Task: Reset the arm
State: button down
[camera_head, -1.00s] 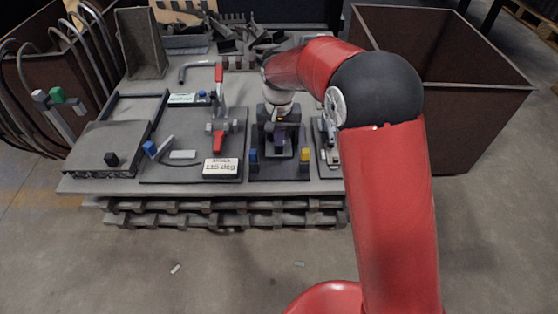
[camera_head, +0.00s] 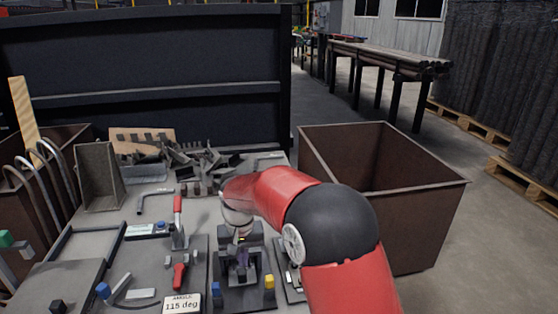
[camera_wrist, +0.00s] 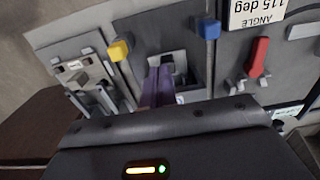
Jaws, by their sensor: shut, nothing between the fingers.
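My red arm reaches over the table from the right in the head view, bent at its dark round joint. My gripper (camera_head: 241,270) points down over a dark fixture (camera_head: 231,297) with a blue block (camera_head: 216,290) and a yellow block (camera_head: 269,283) at its front corners. In the wrist view, the purple fingers of my gripper (camera_wrist: 158,75) are shut and empty, by the pocket of the fixture (camera_wrist: 190,45). I cannot tell whether they touch it.
A toggle clamp with a red handle (camera_head: 178,208) and an "ANGLE 115 deg" sign (camera_head: 182,303) are left of the fixture. Dark scrap pieces (camera_head: 190,160) lie at the back. A large brown bin (camera_head: 425,205) stands right of the table. A grey angled bracket (camera_head: 98,175) stands back left.

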jog(key=s+d+r+m+t, duration=0.1)
jog(key=s+d+r, duration=0.3)
jog(key=d+r, duration=0.35)
jog(key=s+d+r+t, duration=0.1)
jog(key=s+d+r, duration=0.3)
jog(key=d+r, duration=0.3)
jog(key=s+d+m+t, duration=0.1)
jog(key=s+d+t, duration=0.2)
jog(key=s+d, duration=1)
jog(key=s, duration=0.4)
jog(key=shift+s+d+r+m, duration=0.15)
jog(key=shift+s+m, duration=0.1)
jog(key=shift+m, duration=0.05)
